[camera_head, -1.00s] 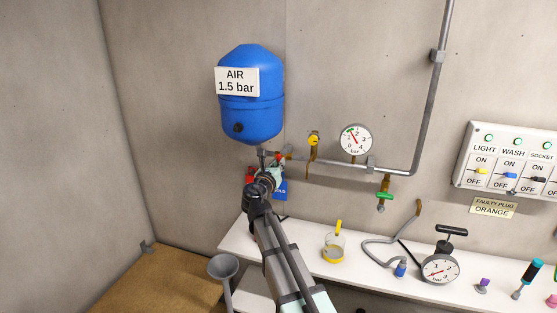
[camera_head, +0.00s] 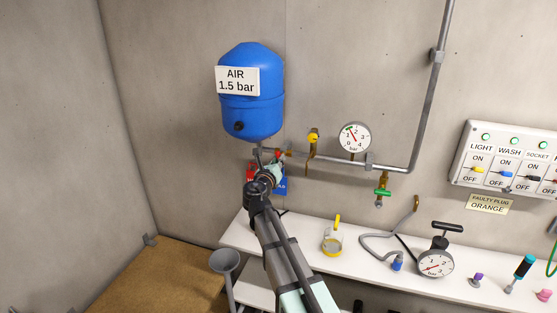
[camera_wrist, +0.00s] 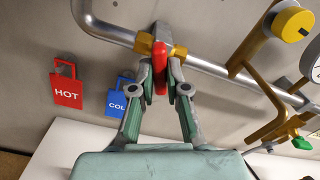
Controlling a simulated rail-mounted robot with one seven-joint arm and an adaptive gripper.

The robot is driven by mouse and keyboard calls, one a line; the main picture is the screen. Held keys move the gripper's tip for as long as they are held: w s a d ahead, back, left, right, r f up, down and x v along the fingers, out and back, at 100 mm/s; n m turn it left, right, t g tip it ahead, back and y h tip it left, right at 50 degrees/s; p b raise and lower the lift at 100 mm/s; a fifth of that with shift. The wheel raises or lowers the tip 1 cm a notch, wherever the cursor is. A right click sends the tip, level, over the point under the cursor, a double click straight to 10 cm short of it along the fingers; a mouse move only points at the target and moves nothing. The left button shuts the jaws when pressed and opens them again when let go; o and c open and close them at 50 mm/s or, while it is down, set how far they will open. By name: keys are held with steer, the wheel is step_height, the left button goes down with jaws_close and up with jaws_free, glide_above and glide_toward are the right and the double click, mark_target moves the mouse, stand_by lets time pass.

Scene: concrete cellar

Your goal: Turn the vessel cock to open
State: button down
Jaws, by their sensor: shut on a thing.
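The blue air vessel (camera_head: 250,115) hangs on the wall, labelled AIR 1.5 bar. Its outlet joins the grey pipe just below. The vessel cock has a red handle (camera_wrist: 160,68) on a brass body (camera_wrist: 179,51) in the pipe; the handle also shows small in the head view (camera_head: 278,154). My gripper (camera_wrist: 160,82) is shut on the red handle, one finger on each side. In the wrist view the handle points down toward my palm, across the pipe. In the head view my gripper (camera_head: 271,174) partly covers the cock's surroundings.
A yellow-knobbed brass fitting (camera_head: 313,138), a wall gauge (camera_head: 356,137) and a green-handled tap (camera_head: 382,192) lie along the pipe to the right. A white shelf (camera_head: 300,245) runs below.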

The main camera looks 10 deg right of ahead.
steer(key=shift+r, duration=0.1)
steer(key=n, duration=0.4)
steer(key=shift+n, duration=0.3)
steer(key=n, duration=0.4)
steer(key=shift+n, duration=0.3)
steer(key=c, duration=1)
jaws_free()
steer(key=shift+c, duration=0.2)
